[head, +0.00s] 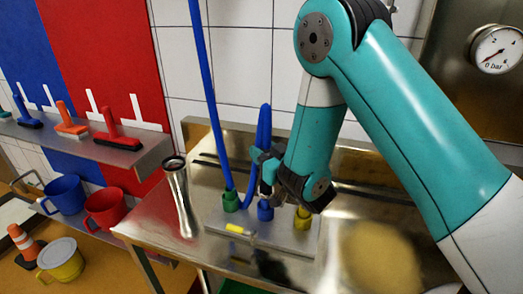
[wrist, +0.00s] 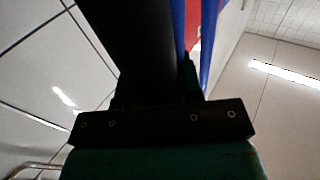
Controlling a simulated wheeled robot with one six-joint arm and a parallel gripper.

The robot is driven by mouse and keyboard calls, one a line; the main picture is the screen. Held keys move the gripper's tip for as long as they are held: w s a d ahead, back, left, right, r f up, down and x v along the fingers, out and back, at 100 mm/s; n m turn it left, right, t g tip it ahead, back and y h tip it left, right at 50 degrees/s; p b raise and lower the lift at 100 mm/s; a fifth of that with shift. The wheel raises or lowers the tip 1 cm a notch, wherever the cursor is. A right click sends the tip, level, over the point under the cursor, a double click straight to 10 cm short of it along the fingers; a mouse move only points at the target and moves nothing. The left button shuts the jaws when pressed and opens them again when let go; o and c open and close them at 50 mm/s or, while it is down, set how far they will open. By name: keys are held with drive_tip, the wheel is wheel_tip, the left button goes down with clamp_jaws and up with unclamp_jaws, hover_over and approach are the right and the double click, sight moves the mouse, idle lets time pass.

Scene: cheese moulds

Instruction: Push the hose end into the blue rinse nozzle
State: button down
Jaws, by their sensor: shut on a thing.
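The blue hose (head: 208,80) hangs from above, bends low behind the nozzles, rises in a loop and comes down to my gripper (head: 270,184). My gripper is shut on the hose near its end, pointing down. The hose end is mostly hidden by the fingers. The blue rinse nozzle (head: 265,211) stands upright directly below the fingers. I cannot tell whether the hose end touches it or is inside it. In the wrist view, blue hose (wrist: 208,45) shows beside the dark gripper body; the fingertips and nozzle are hidden.
A green nozzle (head: 230,201) stands close on the left and a yellow nozzle (head: 302,218) close on the right, on the same plate. A metal cylinder (head: 180,197) stands further left on the steel table (head: 160,232). A shelf with brushes (head: 75,138) is at far left.

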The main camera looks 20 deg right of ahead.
drive_tip(key=shift+f+b, duration=0.7)
drive_tip(key=shift+f, duration=0.2)
drive_tip(key=shift+r, duration=0.1)
